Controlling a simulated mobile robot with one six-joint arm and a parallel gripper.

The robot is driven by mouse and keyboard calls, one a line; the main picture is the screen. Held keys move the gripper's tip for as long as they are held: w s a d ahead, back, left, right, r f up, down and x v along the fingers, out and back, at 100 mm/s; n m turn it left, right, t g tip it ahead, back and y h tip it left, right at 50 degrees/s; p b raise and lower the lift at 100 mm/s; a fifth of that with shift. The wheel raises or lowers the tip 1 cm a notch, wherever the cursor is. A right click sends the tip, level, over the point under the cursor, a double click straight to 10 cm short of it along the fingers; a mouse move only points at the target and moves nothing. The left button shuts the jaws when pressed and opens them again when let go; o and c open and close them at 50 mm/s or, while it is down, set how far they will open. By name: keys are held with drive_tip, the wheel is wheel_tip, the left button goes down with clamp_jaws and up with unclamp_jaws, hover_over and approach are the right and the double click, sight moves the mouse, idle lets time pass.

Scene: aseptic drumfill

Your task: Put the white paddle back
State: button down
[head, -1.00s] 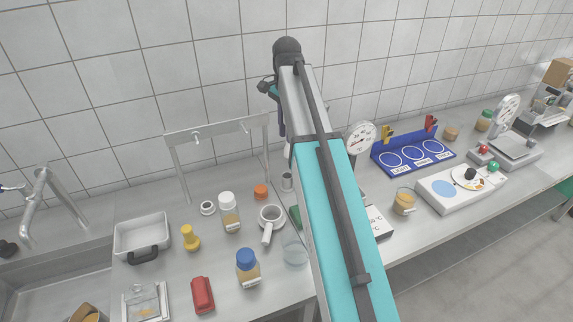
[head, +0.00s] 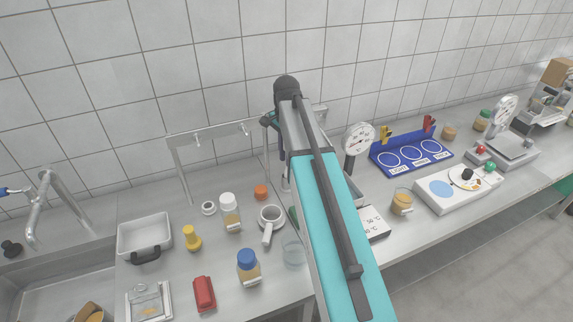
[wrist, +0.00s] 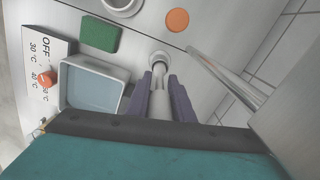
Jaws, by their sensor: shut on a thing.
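The white paddle (wrist: 160,103) is between the purple fingers of my gripper (wrist: 160,80) in the wrist view. My gripper is shut on it.
A green block (wrist: 100,34), a grey-rimmed water bath (wrist: 92,88) and an orange disc (wrist: 177,20) lie near the holder. A metal rack (head: 215,130) stands behind. A mortar (head: 271,214), a blue-capped jar (head: 248,262) and a glass beaker (head: 293,252) stand in front.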

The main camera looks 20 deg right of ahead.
sight(286, 169)
drive_tip(key=shift+f+p, duration=0.55)
drive_tip(key=shift+f, duration=1.45)
drive_tip(key=shift+f, duration=0.1)
drive_tip(key=c, duration=1.5)
unclamp_jaws()
drive_tip(key=shift+c, duration=0.2)
drive_tip(key=shift+r, duration=0.25)
drive_tip(key=shift+r+b, duration=1.55)
drive_tip(key=shift+r, duration=4.3)
